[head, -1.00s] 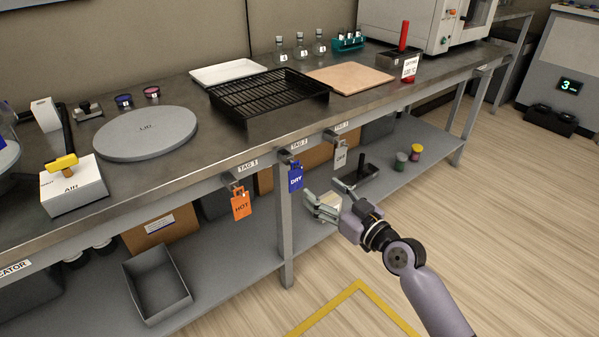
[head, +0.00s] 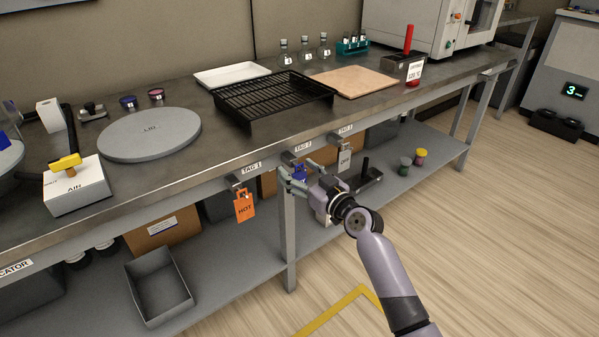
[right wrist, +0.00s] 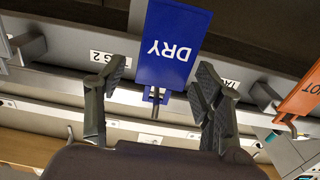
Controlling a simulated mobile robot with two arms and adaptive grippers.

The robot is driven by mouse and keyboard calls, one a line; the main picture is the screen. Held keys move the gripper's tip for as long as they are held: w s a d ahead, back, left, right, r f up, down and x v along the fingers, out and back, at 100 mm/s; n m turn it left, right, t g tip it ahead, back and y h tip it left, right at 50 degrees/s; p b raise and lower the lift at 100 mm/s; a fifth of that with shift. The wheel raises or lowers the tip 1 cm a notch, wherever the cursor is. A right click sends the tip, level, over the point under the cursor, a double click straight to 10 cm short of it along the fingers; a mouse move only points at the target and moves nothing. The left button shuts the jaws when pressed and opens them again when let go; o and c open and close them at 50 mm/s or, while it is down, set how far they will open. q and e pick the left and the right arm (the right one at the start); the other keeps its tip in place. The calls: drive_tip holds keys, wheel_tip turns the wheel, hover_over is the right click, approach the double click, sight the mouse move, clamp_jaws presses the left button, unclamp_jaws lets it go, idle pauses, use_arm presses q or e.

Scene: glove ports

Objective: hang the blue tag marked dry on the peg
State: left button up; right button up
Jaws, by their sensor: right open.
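The blue tag marked DRY (head: 300,171) hangs below the TAG 2 label at the bench's front edge, mostly covered by my right gripper (head: 297,180). In the right wrist view the blue tag (right wrist: 172,45) appears upside down, with a small hook at its holed end. My right gripper (right wrist: 160,82) is open, one finger on each side of the tag's holed end, with gaps visible. A dark upright post on a flat base (head: 366,170) stands on the lower shelf; I cannot tell whether it is the peg. My left gripper is not in view.
An orange HOT tag (head: 244,207) hangs to the left and a grey tag (head: 344,160) to the right. The bench edge (head: 215,172) runs just above the gripper. A bench leg (head: 288,240) stands below it. An open grey bin (head: 158,285) is on the lower shelf.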

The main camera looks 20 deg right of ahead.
drive_tip(key=shift+c, duration=0.4)
drive_tip(key=c, duration=1.2)
drive_tip(key=shift+o, duration=0.2)
drive_tip(key=shift+r, duration=0.3)
drive_tip(key=shift+s, duration=0.1)
drive_tip(key=shift+v, duration=0.75)
drive_tip(key=shift+p, duration=0.35)
